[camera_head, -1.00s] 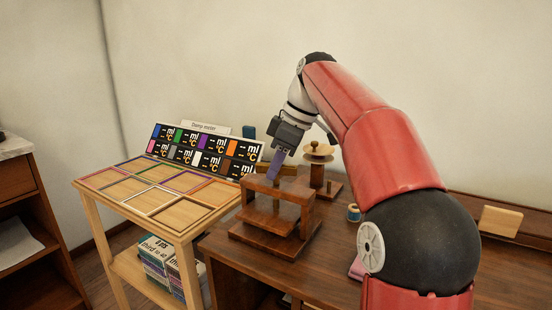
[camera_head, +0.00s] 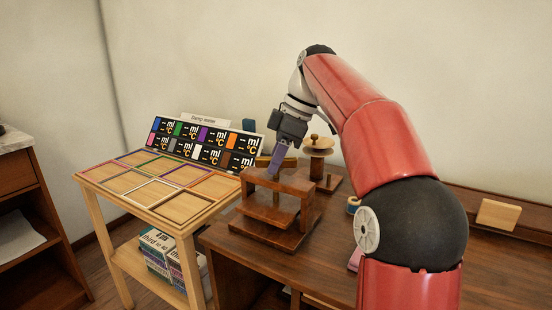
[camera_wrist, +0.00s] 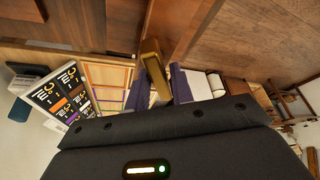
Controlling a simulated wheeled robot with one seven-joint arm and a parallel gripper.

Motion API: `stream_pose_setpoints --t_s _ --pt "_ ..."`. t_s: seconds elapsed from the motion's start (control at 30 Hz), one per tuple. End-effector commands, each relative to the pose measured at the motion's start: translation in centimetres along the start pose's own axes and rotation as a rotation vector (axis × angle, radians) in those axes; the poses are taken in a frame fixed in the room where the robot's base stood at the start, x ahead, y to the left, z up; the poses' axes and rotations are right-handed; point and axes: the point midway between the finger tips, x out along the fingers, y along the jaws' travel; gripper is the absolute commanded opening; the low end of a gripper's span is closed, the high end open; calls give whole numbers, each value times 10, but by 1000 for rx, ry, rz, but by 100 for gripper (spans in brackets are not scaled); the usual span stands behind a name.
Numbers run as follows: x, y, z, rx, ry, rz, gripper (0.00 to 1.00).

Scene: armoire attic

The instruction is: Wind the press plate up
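The wooden press (camera_head: 247,222) stands on the desk, with an upper crossbeam over a base. Its press plate (camera_head: 270,213) shows as a dark slab between the uprights, with a gap to the crossbeam above. A brass handle (camera_head: 291,162) sits on top of the press. It also shows in the wrist view (camera_wrist: 153,62). My gripper (camera_head: 275,172), with purple fingers, points down at the top of the press. In the wrist view, its fingers (camera_wrist: 162,88) flank the brass handle closely and appear shut on it. The handle's far end and the screw are partly hidden.
A sloped stand of colored cards (camera_head: 205,142) and a light wooden table with colored frames (camera_head: 160,190) are at the left. A round-topped wooden stand (camera_head: 318,148) is close behind the press. A tape roll (camera_head: 353,204) and a wooden block (camera_head: 498,215) lie rightward.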

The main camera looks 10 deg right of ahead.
Motion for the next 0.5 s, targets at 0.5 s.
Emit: stream_pose_setpoints --t_s 0.5 --pt "-9 0 0 0 1 1 36"
